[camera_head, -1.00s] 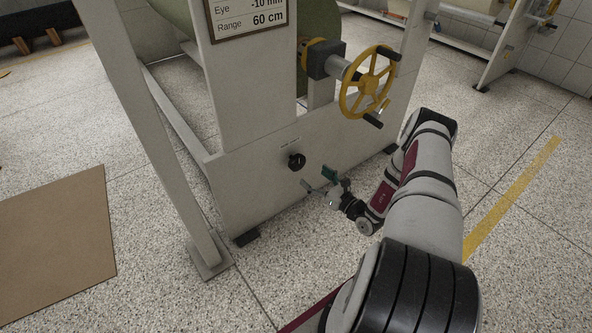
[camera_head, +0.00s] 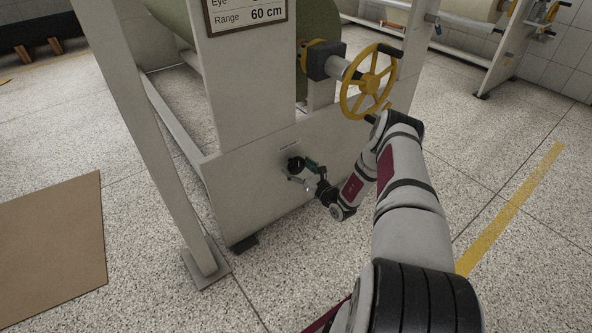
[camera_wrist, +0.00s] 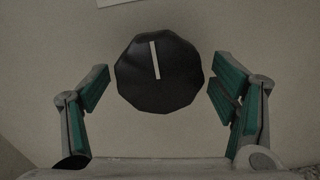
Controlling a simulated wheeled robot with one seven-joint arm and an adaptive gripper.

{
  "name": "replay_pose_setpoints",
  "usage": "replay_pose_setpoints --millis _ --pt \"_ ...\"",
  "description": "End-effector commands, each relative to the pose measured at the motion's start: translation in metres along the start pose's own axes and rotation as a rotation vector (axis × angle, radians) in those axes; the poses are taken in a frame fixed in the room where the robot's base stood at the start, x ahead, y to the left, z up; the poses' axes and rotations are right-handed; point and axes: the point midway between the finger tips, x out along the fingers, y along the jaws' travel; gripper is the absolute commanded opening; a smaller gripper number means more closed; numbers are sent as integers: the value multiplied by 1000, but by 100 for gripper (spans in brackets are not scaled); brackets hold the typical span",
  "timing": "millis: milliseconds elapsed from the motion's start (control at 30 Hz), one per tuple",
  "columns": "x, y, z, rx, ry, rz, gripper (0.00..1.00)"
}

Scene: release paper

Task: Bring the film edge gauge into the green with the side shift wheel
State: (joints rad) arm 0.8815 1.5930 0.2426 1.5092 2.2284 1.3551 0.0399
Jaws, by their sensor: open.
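A black knob (camera_wrist: 158,82) with a white pointer line fills the middle of the wrist view. It sits on the lower cream panel of the machine, where it also shows in the head view (camera_head: 295,164). My gripper (camera_wrist: 158,95) is open, with one green-padded finger on each side of the knob and a gap at both sides. In the head view my gripper (camera_head: 304,172) is at the panel by the knob. A yellow spoked wheel (camera_head: 368,82) with dark handles stands out from the machine above my gripper. No film edge gauge shows clearly.
A sign reading "Range 60 cm" (camera_head: 247,15) is fixed to the upright. A slanted frame leg (camera_head: 150,150) stands left of the panel. A brown sheet (camera_head: 55,245) lies on the floor at left. Floor right of my arm is clear, with a yellow line (camera_head: 510,207).

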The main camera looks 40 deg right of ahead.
Motion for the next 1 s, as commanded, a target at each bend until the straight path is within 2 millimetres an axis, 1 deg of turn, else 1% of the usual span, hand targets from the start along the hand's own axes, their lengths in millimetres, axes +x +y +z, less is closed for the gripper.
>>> replay_pose_setpoints --millis 33,133,433,467,500,567,600,667,700,1000 --pt "5 0 -1 -1 0 1 79" --pt "10 0 0 -1 0 0 79" --pt "13 0 1 0 0 0 79" --pt "13 0 1 0 0 0 77" --pt "13 0 0 0 0 0 68" --pt "12 0 0 0 0 0 54" --pt "12 0 0 0 0 0 45" --pt "12 0 0 0 1 0 32" --pt "12 0 0 0 1 0 30" --pt "12 0 0 -26 1 0 30"
